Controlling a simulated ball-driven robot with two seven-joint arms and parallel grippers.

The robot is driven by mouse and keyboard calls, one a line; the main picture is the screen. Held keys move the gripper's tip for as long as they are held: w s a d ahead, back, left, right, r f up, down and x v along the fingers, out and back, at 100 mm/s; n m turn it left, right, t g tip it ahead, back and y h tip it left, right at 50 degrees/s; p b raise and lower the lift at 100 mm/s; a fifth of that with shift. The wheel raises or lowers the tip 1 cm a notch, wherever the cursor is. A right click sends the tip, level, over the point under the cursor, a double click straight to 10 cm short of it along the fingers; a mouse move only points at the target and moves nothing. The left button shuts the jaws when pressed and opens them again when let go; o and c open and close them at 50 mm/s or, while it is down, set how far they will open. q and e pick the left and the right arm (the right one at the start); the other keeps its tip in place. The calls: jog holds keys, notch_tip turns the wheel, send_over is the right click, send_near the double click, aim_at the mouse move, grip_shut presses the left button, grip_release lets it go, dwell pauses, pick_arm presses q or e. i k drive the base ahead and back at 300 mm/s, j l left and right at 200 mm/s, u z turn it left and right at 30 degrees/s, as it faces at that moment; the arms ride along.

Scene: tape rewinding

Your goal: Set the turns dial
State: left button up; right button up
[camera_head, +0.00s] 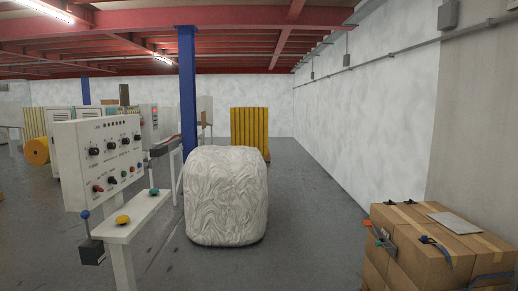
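A light grey control panel (70,165) stands at the left on a white frame, its face turned toward the right. Several black round dials sit in its upper row, among them a front dial (94,151) and one farther along (125,141). The labels are too small to read, so I cannot tell which dial is the turns dial or where any pointer stands. Neither of my grippers is in view.
A shelf under the panel carries a yellow button (122,219) and a green button (154,191); a blue-knobbed lever (84,214) stands beside it. A large white wrapped bale (226,195) and stacked cartons (420,235) stand right of the panel. Grey floor (310,220) between them is clear.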

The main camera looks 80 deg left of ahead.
aim_at(93, 151)
jog(key=j+u, duration=0.1)
jog(key=u, duration=0.85)
jog(key=i+j+u, duration=0.1)
jog(key=u, duration=0.85)
jog(key=i+u, duration=0.1)
jog(key=u, duration=0.4)
jog(key=i+u, duration=0.5)
jog(key=i+l+u, duration=0.1)
jog(key=i+u, duration=0.2)
jog(key=u, duration=0.2)
jog(key=i+l+u, duration=0.7)
jog(key=u, duration=0.25)
